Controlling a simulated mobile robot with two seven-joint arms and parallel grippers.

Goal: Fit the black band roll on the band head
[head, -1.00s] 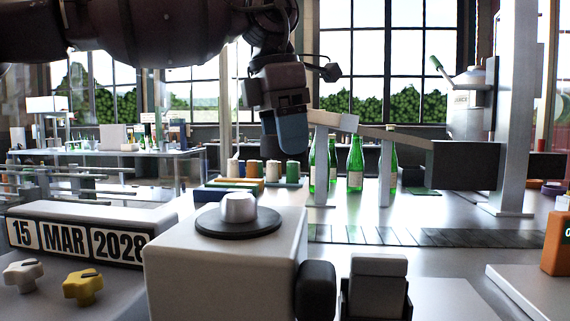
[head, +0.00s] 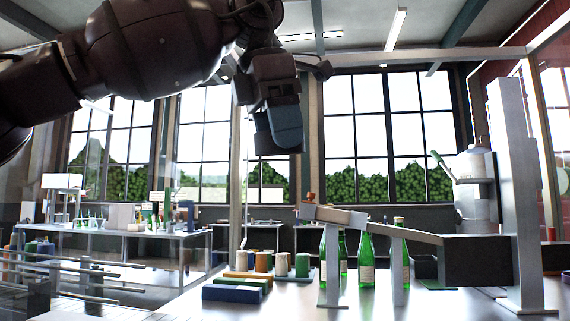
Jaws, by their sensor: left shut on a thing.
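My left gripper (head: 279,145) hangs in the upper middle of the head view, with its fingers pointing down and a blue-grey finger face towards me. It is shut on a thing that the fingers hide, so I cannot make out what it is. It is high in front of the windows, apart from the bench. Several small rolls or spools (head: 281,264) in white, orange and green stand in a row on the bench, below the gripper. I cannot pick out a black band roll. The band head cannot be identified in this view. My right gripper is not in view.
Green bottles (head: 367,264) stand under a sloping metal chute (head: 380,226) at the right. The chute runs to a dark box (head: 465,260) by a tall grey column (head: 514,200). Blue and green blocks (head: 233,294) lie before the rolls.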

